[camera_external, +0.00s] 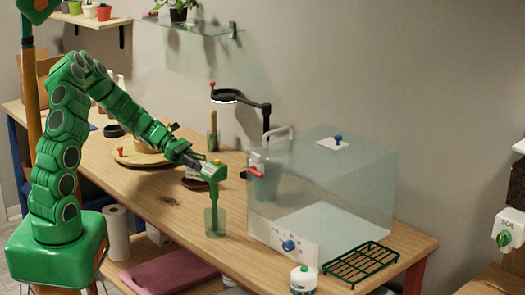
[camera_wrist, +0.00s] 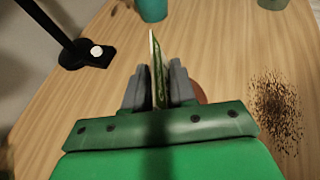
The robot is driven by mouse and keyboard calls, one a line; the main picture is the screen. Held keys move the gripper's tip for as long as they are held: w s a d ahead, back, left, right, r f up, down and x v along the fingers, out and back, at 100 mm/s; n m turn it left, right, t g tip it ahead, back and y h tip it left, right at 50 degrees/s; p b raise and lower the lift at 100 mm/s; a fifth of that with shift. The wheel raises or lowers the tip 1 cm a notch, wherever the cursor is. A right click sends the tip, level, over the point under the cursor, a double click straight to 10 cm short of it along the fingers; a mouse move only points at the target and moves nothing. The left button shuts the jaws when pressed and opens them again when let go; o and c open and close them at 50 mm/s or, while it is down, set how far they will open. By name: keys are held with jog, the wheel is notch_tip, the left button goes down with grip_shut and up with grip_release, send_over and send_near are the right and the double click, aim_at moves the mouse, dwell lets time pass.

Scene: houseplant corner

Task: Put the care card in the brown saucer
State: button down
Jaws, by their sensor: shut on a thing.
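My gripper (camera_wrist: 157,88) is shut on the care card (camera_wrist: 156,62). The card stands edge-on between the two grey fingers, showing a thin pale edge and a green face. A red-brown rounded thing, seemingly the brown saucer (camera_wrist: 201,94), shows just beyond the right finger in the wrist view, mostly hidden by the gripper. In the external view a dark brown dish that looks like this saucer (camera_external: 195,185) lies on the bench below my wrist. The card cannot be made out clearly there.
A clear cabinet (camera_external: 320,195) stands at the right. A black lamp (camera_external: 266,122) stands behind the gripper. A translucent cup (camera_external: 214,223) is near the front edge. A round wooden board (camera_external: 128,158) lies left. Soil (camera_wrist: 276,108) is scattered on the wood.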

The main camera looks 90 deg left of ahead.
jog(key=shift+f, duration=0.95)
jog(key=shift+f, duration=0.15)
jog(key=c, duration=0.9)
grip_release()
jog(key=shift+v, duration=3.85)
jog(key=shift+w, duration=0.1)
